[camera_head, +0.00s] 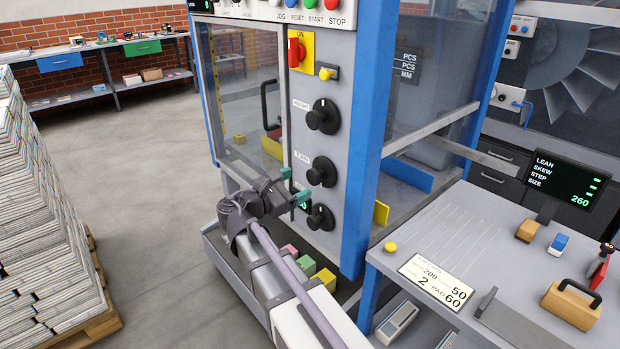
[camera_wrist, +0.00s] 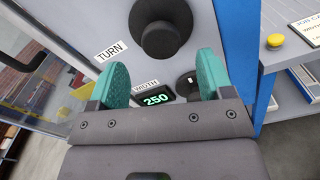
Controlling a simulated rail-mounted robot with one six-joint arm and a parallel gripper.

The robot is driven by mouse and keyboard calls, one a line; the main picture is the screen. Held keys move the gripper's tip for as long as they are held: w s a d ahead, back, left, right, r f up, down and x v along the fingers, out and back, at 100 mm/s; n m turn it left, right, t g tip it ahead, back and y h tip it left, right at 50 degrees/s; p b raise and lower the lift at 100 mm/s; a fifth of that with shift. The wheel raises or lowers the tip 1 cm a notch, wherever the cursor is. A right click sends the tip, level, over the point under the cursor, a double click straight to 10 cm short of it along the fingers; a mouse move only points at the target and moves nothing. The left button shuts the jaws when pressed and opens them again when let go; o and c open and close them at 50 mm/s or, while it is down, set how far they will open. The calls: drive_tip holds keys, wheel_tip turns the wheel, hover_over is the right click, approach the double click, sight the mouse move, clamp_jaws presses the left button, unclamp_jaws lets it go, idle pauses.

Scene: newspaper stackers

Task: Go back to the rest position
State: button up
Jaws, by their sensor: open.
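My gripper (camera_head: 293,187) is in front of the machine's control panel (camera_head: 345,130), close to the lowest knob (camera_head: 320,217). In the wrist view my gripper (camera_wrist: 160,85) has its two green fingers spread apart with nothing held between them. Between and beyond the fingers there is a black knob (camera_wrist: 160,38) next to a "TURN" label. Below it a small display (camera_wrist: 155,98) reads 250 beside a "WIDTH" label. I cannot tell whether the fingers touch anything.
A blue post (camera_head: 366,150) stands right of the panel. A grey side table (camera_head: 450,235) holds a job card and a wooden block with a handle (camera_head: 571,303). Stacked newspapers (camera_head: 40,220) rise on a pallet at left. The floor (camera_head: 150,170) between stack and machine is clear.

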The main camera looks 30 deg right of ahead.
drive_tip(key=v, duration=0.3)
drive_tip(key=shift+s+a, duration=0.1)
drive_tip(key=shift+a, duration=0.3)
drive_tip(key=s+a+f+m+g+y, duration=0.2)
drive_tip(key=s+a+f+m+y, duration=0.2)
drive_tip(key=s+f+m+y, duration=0.45)
drive_tip(key=s+a+f+m+g+y, duration=0.2)
drive_tip(key=s+a+f+m+y, duration=0.2)
drive_tip(key=s+f+m+y, duration=0.45)
wheel_tip(320, 180, up, 15)
drive_tip(key=w+p, duration=0.1)
drive_tip(key=p, duration=1.4)
drive_tip(key=shift+w+a, duration=0.15)
drive_tip(key=shift+a, duration=0.05)
